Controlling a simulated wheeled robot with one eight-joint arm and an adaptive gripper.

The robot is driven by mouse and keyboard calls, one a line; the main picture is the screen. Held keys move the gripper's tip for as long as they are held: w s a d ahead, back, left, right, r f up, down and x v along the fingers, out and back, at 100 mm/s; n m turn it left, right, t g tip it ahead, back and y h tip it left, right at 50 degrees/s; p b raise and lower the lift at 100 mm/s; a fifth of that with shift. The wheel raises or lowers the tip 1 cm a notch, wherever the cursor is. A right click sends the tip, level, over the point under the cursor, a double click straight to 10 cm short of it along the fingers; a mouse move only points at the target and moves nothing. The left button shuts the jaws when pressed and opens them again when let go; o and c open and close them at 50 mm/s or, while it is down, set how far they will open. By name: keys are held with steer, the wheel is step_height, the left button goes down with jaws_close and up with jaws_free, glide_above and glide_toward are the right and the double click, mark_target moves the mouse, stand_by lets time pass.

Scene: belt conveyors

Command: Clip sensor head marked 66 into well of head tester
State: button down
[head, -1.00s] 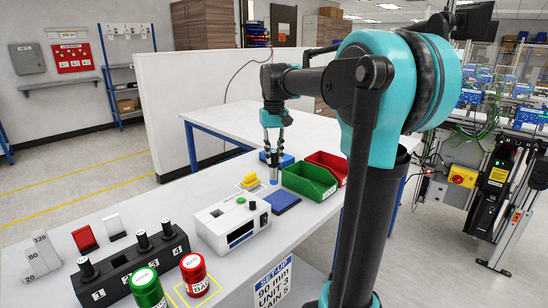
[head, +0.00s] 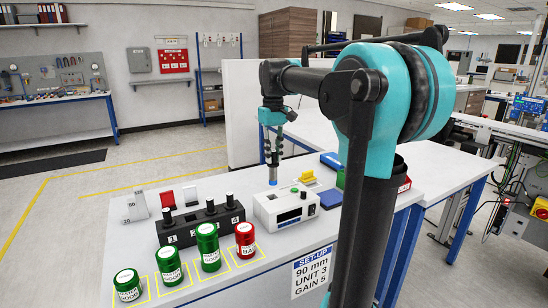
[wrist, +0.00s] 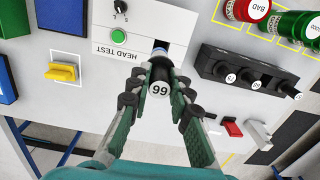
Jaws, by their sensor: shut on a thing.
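My gripper (head: 272,158) is shut on a dark cylindrical sensor head (wrist: 160,90). The number on its end cap reads as 99 in the wrist view, which is 66 turned upside down. In the head view the sensor head (head: 272,174) hangs upright, its blue lower end downward, at the back left of the white head tester (head: 268,213). In the wrist view the tester (wrist: 146,22) lies beyond the fingers, with a green button and a knob.
A black rack (head: 185,237) with several numbered positions holds three other heads. Green canisters (head: 208,248) and a red one (head: 245,240) stand in front. A yellow block (head: 308,178), a blue pad (head: 331,200) and bins sit to the right, partly behind my arm.

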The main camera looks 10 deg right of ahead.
mark_target(272, 179)
steer(key=shift+a, duration=0.2)
steer(key=shift+a+f, duration=0.1)
steer(key=shift+f, duration=1.8)
steer(key=shift+f, duration=0.55)
steer(key=shift+f, duration=0.35)
steer(key=shift+f, duration=0.35)
steer(key=shift+f, duration=0.3)
steer(key=shift+f, duration=0.8)
steer(key=shift+f, duration=0.35)
